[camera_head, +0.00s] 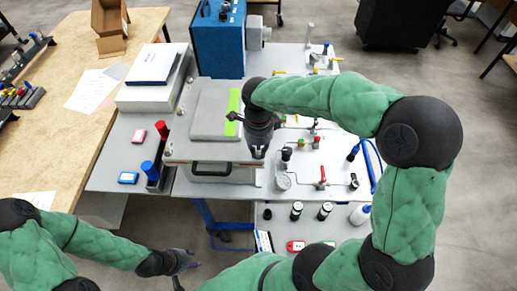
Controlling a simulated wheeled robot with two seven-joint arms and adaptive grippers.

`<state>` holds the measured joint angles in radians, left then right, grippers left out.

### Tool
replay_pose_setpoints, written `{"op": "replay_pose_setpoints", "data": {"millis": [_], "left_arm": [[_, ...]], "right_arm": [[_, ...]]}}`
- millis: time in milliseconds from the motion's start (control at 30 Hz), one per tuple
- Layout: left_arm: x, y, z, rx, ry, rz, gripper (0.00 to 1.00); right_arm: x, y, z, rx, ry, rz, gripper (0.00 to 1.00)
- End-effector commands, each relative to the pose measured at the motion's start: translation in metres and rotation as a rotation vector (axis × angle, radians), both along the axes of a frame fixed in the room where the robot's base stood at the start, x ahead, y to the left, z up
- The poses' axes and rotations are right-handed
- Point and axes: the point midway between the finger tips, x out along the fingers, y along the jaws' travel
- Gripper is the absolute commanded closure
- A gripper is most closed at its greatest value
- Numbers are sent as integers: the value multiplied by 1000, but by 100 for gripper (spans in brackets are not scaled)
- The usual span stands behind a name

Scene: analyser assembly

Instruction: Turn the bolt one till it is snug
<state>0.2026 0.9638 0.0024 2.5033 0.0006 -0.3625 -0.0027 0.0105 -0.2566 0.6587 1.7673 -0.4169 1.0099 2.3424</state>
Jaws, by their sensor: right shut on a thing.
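The analyser (172,151) is a light grey box on the table, with a grey panel (214,113) and a green strip on top. My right gripper (258,152) points down at the analyser's front right corner. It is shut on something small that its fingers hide. Bolt one cannot be made out there; the gripper covers that corner. A short dark piece (233,116) sticks out to the left beside the gripper. My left gripper (184,262) is low at the front left, away from the analyser and empty as far as I can see; its jaw opening is unclear.
A blue machine (219,38) stands behind the analyser. A tool holder with red and blue handles (152,176) is at its left. Small valves and fittings (321,178) stand on the white board at right. A wooden bench (62,148) fills the left.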

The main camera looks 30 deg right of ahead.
Motion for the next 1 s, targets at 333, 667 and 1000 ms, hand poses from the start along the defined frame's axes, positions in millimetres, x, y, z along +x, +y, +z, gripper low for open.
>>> {"op": "replay_pose_setpoints", "data": {"millis": [333,667,1000], "left_arm": [[0,0,0,0,0,0,60],[0,0,0,0,0,0,60],[0,0,0,0,0,0,60]], "right_arm": [[1,0,2,0,-6,0,57],[1,0,5,-1,-3,1,57],[2,0,61,0,-8,1,57]]}}
